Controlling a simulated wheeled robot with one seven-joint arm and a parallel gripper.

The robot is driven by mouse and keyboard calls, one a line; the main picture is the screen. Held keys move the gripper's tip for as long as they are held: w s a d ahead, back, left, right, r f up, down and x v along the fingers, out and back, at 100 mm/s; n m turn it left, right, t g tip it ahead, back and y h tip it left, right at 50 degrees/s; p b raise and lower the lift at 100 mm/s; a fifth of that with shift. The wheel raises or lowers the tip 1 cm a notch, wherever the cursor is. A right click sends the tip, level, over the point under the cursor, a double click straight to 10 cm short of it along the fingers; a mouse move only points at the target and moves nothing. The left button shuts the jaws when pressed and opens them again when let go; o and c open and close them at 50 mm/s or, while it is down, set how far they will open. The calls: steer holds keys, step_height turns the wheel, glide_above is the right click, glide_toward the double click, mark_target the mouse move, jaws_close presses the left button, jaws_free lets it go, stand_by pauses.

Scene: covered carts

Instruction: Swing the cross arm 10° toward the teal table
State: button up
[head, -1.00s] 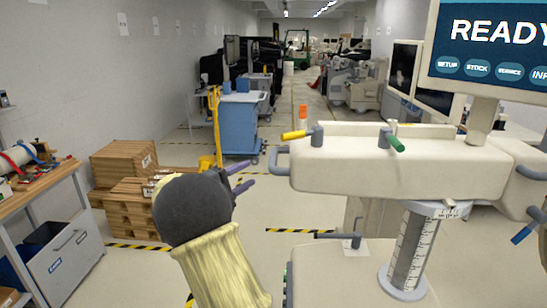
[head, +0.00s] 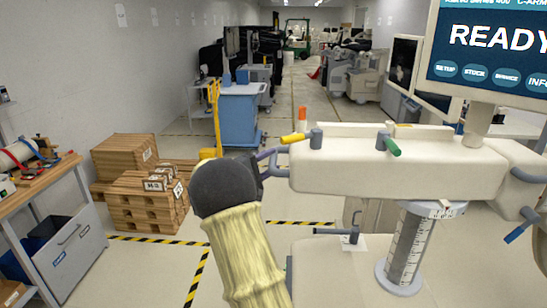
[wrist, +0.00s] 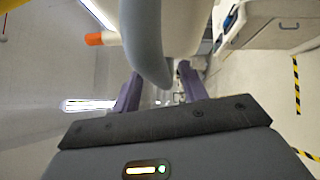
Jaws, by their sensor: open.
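The cross arm (head: 400,165) is a long cream horizontal body on a graduated column (head: 408,245). A grey loop handle (head: 276,166) sticks out of its left end. My gripper (head: 266,160) is at this handle, its purple fingers partly hidden behind my dark wrist. In the wrist view my gripper (wrist: 158,92) is open, with the grey handle (wrist: 148,50) reaching down between the two fingers. I cannot tell whether either finger touches it. I cannot make out a teal table in either view.
Yellow (head: 293,138) and green (head: 391,146) levers sit on the cross arm, and a READY screen (head: 490,45) stands above it. Wooden crates (head: 145,205), a blue cart (head: 238,122) and a workbench (head: 50,175) stand left. Striped floor between is clear.

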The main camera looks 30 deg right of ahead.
steer(key=shift+x, duration=0.85)
jaws_close()
steer(key=shift+w+r, duration=0.1)
